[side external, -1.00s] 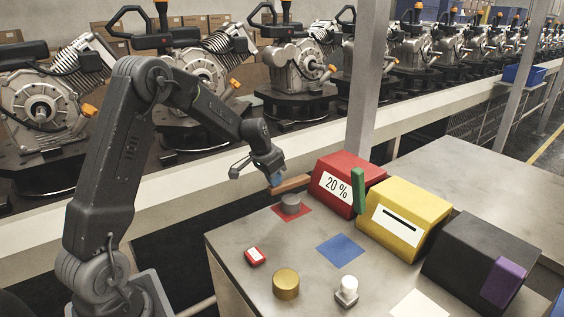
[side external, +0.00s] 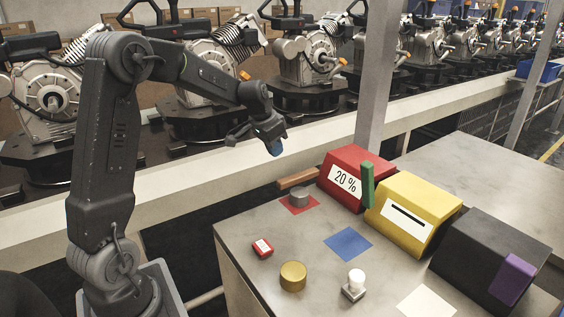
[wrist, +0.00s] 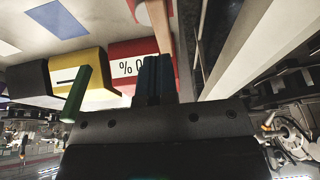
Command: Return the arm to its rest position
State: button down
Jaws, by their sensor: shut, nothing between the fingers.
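My gripper (side external: 272,143) is raised in the air, left of the grey worktable (side external: 330,282) and in front of the conveyor in the side view. Its blue fingertips point down. In the wrist view my gripper (wrist: 154,75) shows its two blue fingers close together with nothing between them. The gripper appears apart from the table and everything on it.
On the table stand a red box marked 20 % (side external: 342,181) with a brown bar (side external: 297,179), a yellow box (side external: 412,212) with a green bar (side external: 367,185), and a black box (side external: 481,255) with a purple bar (side external: 512,279). A grey cylinder (side external: 299,196), red-and-white block (side external: 262,248), gold cylinder (side external: 293,276) and white knob (side external: 356,279) stand nearer. Engines (side external: 310,60) line the conveyor behind.

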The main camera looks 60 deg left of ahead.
jog(key=s+d+r, duration=0.9)
jog(key=s+d, duration=0.3)
jog(key=d, duration=0.2)
jog(key=s+d+f+t, duration=0.1)
jog(key=s+d+f, duration=0.1)
jog(key=s+d, duration=0.5)
jog(key=s, duration=0.5)
jog(key=shift+s+d+t, duration=0.2)
jog(key=shift+d+t, duration=0.1)
jog(key=shift+t, duration=0.1)
